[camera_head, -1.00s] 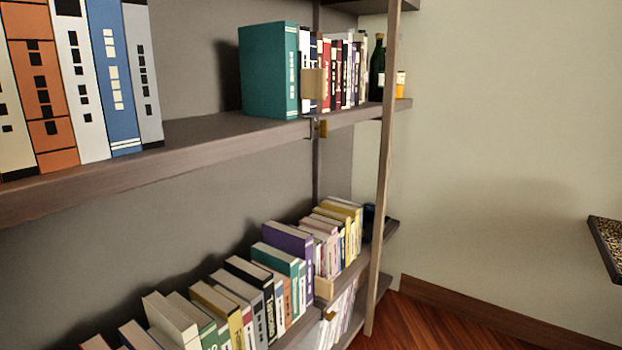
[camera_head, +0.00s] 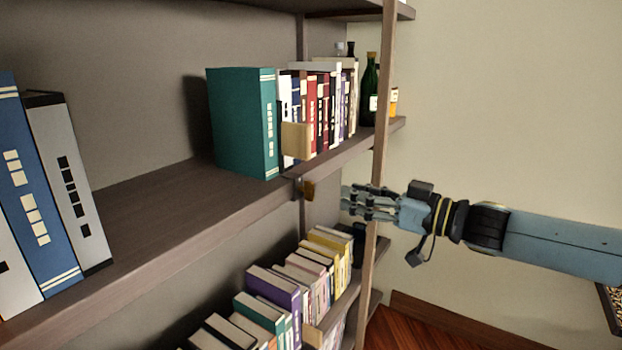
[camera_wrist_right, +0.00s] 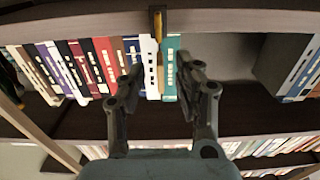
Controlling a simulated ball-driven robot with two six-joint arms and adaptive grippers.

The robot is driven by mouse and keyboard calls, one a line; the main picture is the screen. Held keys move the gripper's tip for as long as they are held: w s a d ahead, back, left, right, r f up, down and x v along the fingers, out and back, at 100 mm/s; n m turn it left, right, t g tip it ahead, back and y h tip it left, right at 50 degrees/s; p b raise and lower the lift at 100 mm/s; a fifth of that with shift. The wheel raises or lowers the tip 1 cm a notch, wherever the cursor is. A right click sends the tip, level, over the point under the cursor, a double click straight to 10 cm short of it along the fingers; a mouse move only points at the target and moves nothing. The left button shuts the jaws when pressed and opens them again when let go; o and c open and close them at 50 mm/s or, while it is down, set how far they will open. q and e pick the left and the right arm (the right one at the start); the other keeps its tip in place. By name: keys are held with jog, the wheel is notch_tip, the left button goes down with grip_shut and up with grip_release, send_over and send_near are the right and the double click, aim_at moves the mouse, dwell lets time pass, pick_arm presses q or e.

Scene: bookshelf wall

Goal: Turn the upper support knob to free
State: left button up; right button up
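The upper support knob (camera_head: 308,190) is a small brass-orange piece under the front edge of the upper shelf (camera_head: 215,215), below the wooden bookend. In the right wrist view, which looks upside down, the knob (camera_wrist_right: 158,24) is at the top centre, on the shelf edge. My right gripper (camera_head: 348,199) is open and empty, to the right of the knob and apart from it, in front of the shelf post. In the right wrist view its fingers (camera_wrist_right: 159,72) are spread, with the knob above and between them in the picture. My left gripper is not in view.
A teal book (camera_head: 240,120), a wooden bookend (camera_head: 295,140) and a row of books stand above the knob. A green bottle (camera_head: 369,90) is at the shelf's end. A wooden post (camera_head: 384,90) rises beside my right gripper. More books (camera_head: 272,285) fill the lower shelf.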

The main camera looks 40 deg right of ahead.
aim_at(313, 184)
jog(key=p+x, duration=0.1)
jog(key=x, duration=0.8)
jog(key=shift+w+p, duration=0.35)
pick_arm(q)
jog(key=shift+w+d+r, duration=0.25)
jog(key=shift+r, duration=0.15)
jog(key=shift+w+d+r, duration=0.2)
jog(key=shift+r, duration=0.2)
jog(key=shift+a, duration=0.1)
pick_arm(e)
grip_shut()
